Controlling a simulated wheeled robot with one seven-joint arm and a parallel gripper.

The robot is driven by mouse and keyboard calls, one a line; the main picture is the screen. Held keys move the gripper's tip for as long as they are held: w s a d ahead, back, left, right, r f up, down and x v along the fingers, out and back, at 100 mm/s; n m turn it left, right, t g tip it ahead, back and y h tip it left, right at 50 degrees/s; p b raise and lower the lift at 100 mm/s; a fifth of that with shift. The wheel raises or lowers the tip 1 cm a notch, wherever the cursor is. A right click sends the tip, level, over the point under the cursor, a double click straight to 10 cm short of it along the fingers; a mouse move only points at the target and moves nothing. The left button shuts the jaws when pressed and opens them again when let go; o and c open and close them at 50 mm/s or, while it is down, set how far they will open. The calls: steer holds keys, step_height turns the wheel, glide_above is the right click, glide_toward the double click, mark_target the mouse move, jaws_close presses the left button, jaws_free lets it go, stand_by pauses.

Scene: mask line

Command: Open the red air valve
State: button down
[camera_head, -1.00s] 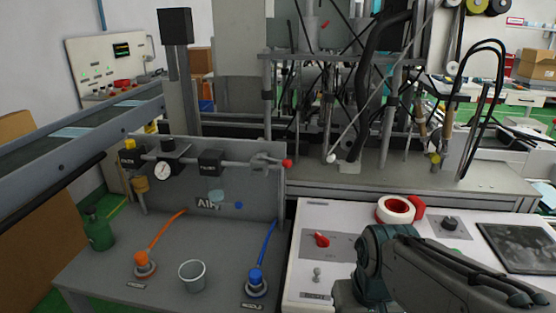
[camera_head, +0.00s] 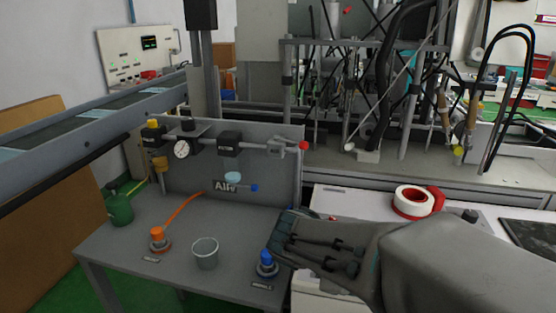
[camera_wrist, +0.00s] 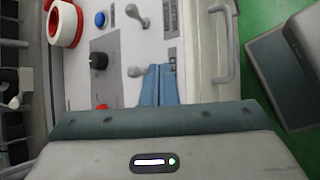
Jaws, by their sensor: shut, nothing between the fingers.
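The air panel stands at the left of the bench in the head view. A grey pipe runs along its top. At the pipe's right end is a valve with a red tip (camera_head: 303,145), clear of my arm in the picture. The valve is not in the wrist view. My gripper's fingers (camera_wrist: 160,70) are shut and empty, above the white control cabinet in the wrist view. In the head view my arm reaches in from the right, with the hand low and right of the valve. The fingertips cannot be made out there.
A grey cup (camera_head: 205,253), an orange connector (camera_head: 157,238) and a blue connector (camera_head: 267,263) stand on the grey table. A green bottle (camera_head: 120,209) is at its left. A red-and-white tape roll (camera_head: 414,201) lies on the white cabinet (camera_wrist: 128,45). A conveyor (camera_head: 95,125) borders the left.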

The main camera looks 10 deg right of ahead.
steer(key=w+n+t+h, duration=0.1)
steer(key=w+r+n+t+b, duration=0.1)
steer(key=w+n, duration=0.1)
steer(key=w+r+n+h, duration=0.1)
steer(key=shift+w+a+n+t+h, duration=0.3)
steer(key=shift+a+n+t, duration=0.05)
steer(key=shift+n+t, duration=0.05)
steer(key=w+a+r+n+t+h+b, duration=0.1)
steer(key=w+a+r+n+t+b, duration=0.15)
steer(key=w+n+t, duration=0.2)
steer(key=n+t+y+b, duration=0.1)
steer(key=n+t+y, duration=0.1)
steer(key=n+t, duration=0.65)
glide_toward(301, 148)
steer(key=shift+g, duration=0.5)
steer(key=x, duration=0.2)
steer(key=b+x, duration=0.1)
steer(key=x, duration=0.1)
steer(key=r+x, duration=0.1)
steer(key=x, duration=0.1)
steer(key=shift+w+d, duration=0.2)
steer(key=shift+a, duration=0.1)
